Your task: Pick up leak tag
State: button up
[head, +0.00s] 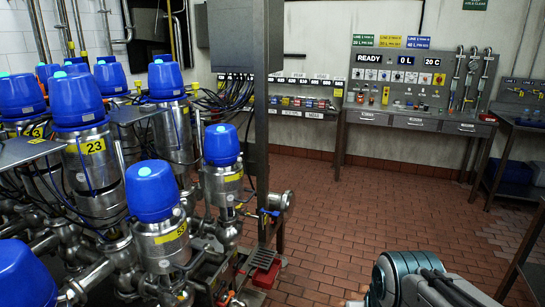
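I cannot make out a leak tag for certain. Several small coloured items lie on the far bench (420,119), too small to name. A wall rail (290,80) left of it carries small labels and coloured pieces, also too small to tell apart. A silver and teal part of my own arm shows at the lower right edge. My gripper's fingers do not show in the head view.
Blue-capped valves (150,190) and pipes crowd the left. A grey steel post (262,150) stands right of them, with a red tray (265,275) at its foot. The red tile floor (370,215) is clear. Another bench (520,122) stands at the right.

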aim_at(215, 111)
jog(key=u, duration=0.1)
jog(key=i, duration=1.7)
jog(key=u, duration=0.2)
